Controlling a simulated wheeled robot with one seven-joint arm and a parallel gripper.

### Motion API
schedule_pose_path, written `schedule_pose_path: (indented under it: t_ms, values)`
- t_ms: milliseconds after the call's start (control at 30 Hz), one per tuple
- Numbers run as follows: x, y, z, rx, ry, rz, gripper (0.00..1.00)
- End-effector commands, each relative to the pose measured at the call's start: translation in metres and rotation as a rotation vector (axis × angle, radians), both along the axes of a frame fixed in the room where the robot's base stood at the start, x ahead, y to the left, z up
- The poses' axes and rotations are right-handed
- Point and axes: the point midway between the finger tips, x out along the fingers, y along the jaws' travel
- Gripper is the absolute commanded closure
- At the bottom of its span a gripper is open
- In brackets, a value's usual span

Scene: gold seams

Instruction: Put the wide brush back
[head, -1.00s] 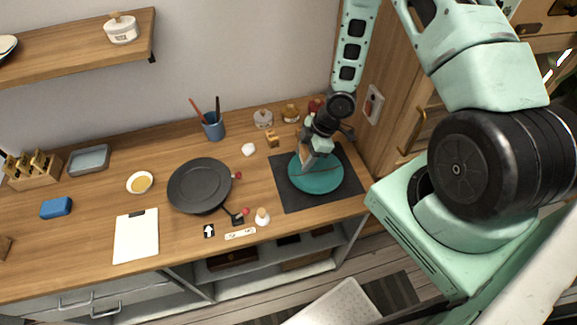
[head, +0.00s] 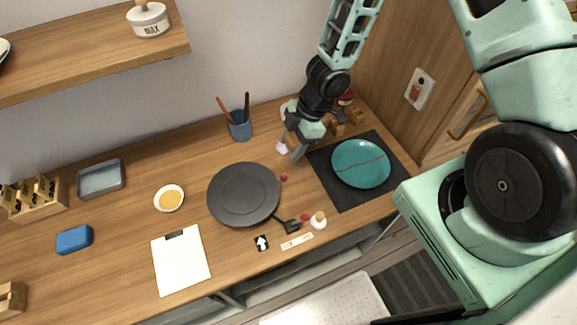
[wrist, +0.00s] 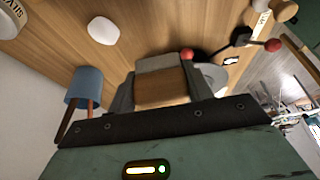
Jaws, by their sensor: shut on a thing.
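My gripper (head: 298,152) is above the counter, between the blue cup and the teal plate. In the wrist view its fingers (wrist: 160,92) are shut on a block-shaped thing with a wooden body and a grey end, which I take for the wide brush (wrist: 160,88). In the head view the brush is mostly hidden by the gripper. The blue cup (head: 240,126) holds a red-handled and a dark-handled tool; it also shows in the wrist view (wrist: 86,86). The teal plate (head: 361,158) lies on a black mat (head: 345,202), with a reddish-gold line across it.
A round dark plate (head: 243,194) is left of the mat. A white pebble-like thing (head: 281,148) is close to the gripper. A clipboard (head: 181,263), a yellow-filled bowl (head: 169,198), a grey tray (head: 101,180) and a wooden rack (head: 35,202) stand left. A shelf (head: 90,60) overhangs the back left.

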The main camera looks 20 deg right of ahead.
Motion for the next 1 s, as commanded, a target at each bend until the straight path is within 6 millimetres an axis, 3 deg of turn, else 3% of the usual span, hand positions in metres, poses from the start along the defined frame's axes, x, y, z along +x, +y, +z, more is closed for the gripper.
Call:
schedule_pose_path:
  t_ms: [33,200,600,1000]
  values:
    - [-0.001,0.000,-0.015,0.000,0.002,0.000,0.68]
    - [-0.001,0.000,-0.045,0.000,0.002,0.001,0.68]
    - [-0.001,0.000,-0.088,-0.001,0.004,0.001,0.68]
    - [0.000,0.000,-0.096,0.000,0.001,-0.001,0.68]
